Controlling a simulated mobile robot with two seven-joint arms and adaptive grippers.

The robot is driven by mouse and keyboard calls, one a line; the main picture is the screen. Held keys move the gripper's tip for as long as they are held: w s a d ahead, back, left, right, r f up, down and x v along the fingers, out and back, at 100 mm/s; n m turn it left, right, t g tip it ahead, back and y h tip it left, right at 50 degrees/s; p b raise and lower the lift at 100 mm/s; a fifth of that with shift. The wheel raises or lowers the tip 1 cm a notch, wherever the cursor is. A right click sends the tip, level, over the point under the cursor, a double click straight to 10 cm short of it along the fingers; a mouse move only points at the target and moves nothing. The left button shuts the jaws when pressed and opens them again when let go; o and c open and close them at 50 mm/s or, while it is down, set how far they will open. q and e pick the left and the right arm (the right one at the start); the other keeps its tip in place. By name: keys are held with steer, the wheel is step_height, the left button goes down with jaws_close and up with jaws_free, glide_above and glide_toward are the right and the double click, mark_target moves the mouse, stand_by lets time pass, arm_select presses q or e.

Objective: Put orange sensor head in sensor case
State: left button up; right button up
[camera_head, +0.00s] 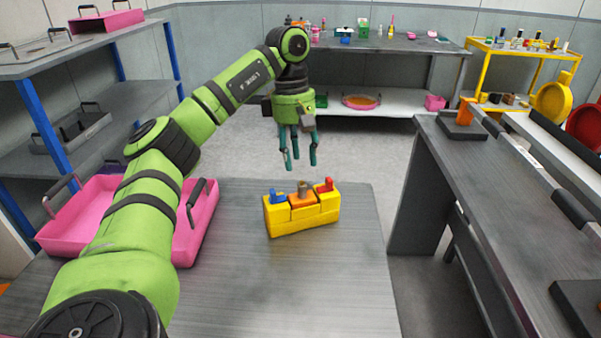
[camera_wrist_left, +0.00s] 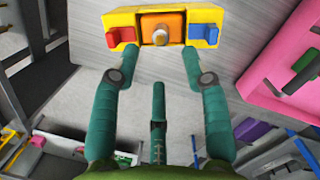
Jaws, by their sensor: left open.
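The yellow sensor case (camera_head: 302,222) stands on the grey table in front of me. The orange sensor head (camera_head: 303,201) sits in its middle slot, between a blue piece (camera_head: 278,197) and a red piece (camera_head: 325,186). A greyish knob stands up from the orange head. In the left wrist view, the case (camera_wrist_left: 162,12) is at the top with the orange head (camera_wrist_left: 175,20) in its middle. My left gripper (camera_head: 300,160) is open and empty, above and beyond the case, its fingers pointing down and apart from it. My right gripper is not in view.
A pink tray (camera_head: 88,212) stands at the table's left, partly behind my left arm. A dark bench (camera_head: 475,170) on the right bears an orange part (camera_head: 466,110) on a black base. Grey shelves (camera_head: 60,65) are at left. The table around the case is clear.

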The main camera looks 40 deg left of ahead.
arm_select(q)
steer(key=r, duration=0.1)
steer(key=r+p, duration=0.1)
steer(key=r, duration=0.2)
steer(key=shift+a+r+p, duration=0.3)
steer(key=shift+a+r, duration=0.05)
steer(key=shift+r, duration=0.05)
